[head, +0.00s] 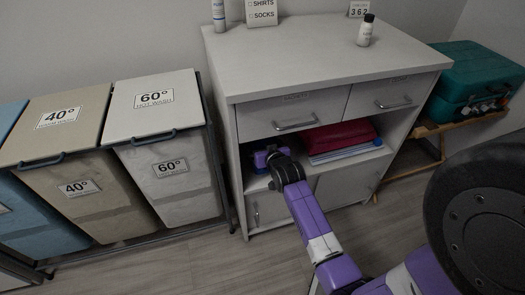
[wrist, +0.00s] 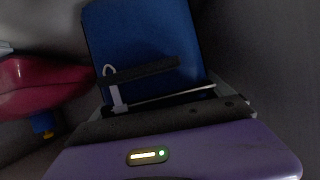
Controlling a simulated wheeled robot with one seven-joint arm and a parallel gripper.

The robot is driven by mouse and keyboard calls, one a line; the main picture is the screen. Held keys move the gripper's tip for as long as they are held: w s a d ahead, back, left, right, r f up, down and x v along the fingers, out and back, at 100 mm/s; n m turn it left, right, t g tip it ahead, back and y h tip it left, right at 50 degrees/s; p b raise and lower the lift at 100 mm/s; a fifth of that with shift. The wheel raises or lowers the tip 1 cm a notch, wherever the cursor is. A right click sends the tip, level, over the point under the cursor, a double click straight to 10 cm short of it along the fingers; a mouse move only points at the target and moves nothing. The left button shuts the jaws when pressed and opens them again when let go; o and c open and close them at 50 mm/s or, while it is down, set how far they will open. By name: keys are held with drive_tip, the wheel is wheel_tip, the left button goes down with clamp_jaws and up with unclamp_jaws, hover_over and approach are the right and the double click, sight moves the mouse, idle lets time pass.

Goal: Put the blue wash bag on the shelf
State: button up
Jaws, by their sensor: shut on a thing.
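The blue wash bag (wrist: 142,35) fills the upper middle of the wrist view, with a dark strip across it and a pale tag. My gripper (wrist: 150,88) is shut on its near edge. In the head view my gripper (head: 264,157) is inside the left part of the cabinet's open shelf (head: 285,179), below the drawers. My wrist mostly hides the bag there. I cannot tell whether the bag's underside touches the shelf.
Drawers (head: 292,112) close the space above. Laundry hampers (head: 165,150) stand left, and a teal case (head: 472,75) right.

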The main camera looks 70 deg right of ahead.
drive_tip(key=shift+f, duration=1.1)
drive_tip(key=shift+f+b, duration=0.1)
drive_tip(key=shift+b, duration=0.25)
drive_tip(key=o, duration=1.8)
drive_tip(key=shift+c, duration=0.2)
drive_tip(key=p+v, duration=0.3)
drive_tip(key=v, duration=0.9)
drive_tip(key=s+a+r+n+t+y, duration=0.1)
drive_tip(key=s+a+n+t+y, duration=0.1)
drive_tip(key=a, duration=0.8)
drive_tip(key=s+a+r+n+t+y, duration=0.1)
drive_tip(key=s+a+n, duration=0.1)
drive_tip(key=a, duration=0.8)
drive_tip(key=s+a+r+n+t+y, duration=0.2)
drive_tip(key=s+a+r+n+y, duration=0.4)
drive_tip(key=s+a+r, duration=0.5)
drive_tip(key=a+r+y, duration=0.1)
drive_tip(key=a+r, duration=0.1)
drive_tip(key=a, duration=0.1)
drive_tip(key=shift+a+t, duration=0.2)
drive_tip(key=shift+t, duration=0.2)
